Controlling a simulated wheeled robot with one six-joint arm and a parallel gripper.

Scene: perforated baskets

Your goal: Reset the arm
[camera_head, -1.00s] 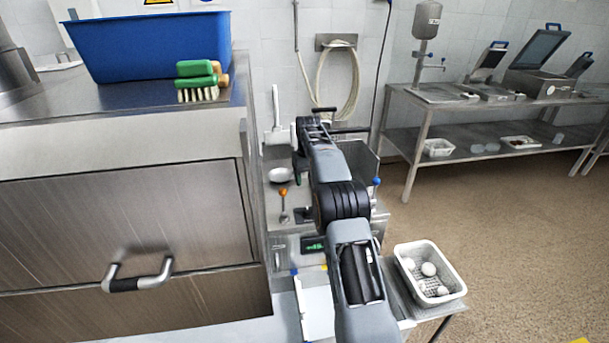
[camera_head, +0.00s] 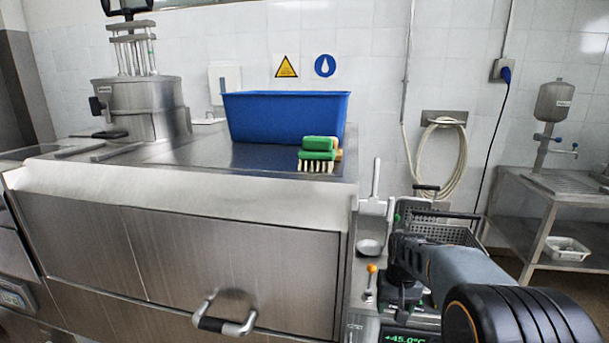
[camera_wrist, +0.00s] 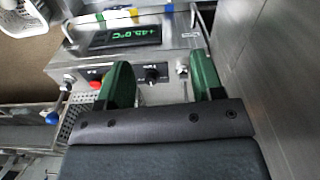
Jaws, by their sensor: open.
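My gripper (camera_wrist: 160,82) shows in the wrist view as two green fingers spread apart, with nothing held between them. It is over a steel control panel (camera_wrist: 180,55) with a green +45.0 temperature display (camera_wrist: 125,35), a black knob and a red button. In the head view my arm reaches in from the lower right, its dark end near the same display (camera_head: 405,339).
A perforated metal basket (camera_head: 440,234) stands behind my arm. Left is a large steel machine (camera_head: 240,245) with a protruding handle (camera_head: 224,323), a blue tub (camera_head: 285,118) and green brushes (camera_head: 318,150). A white basket (camera_wrist: 22,18) shows in the wrist view.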

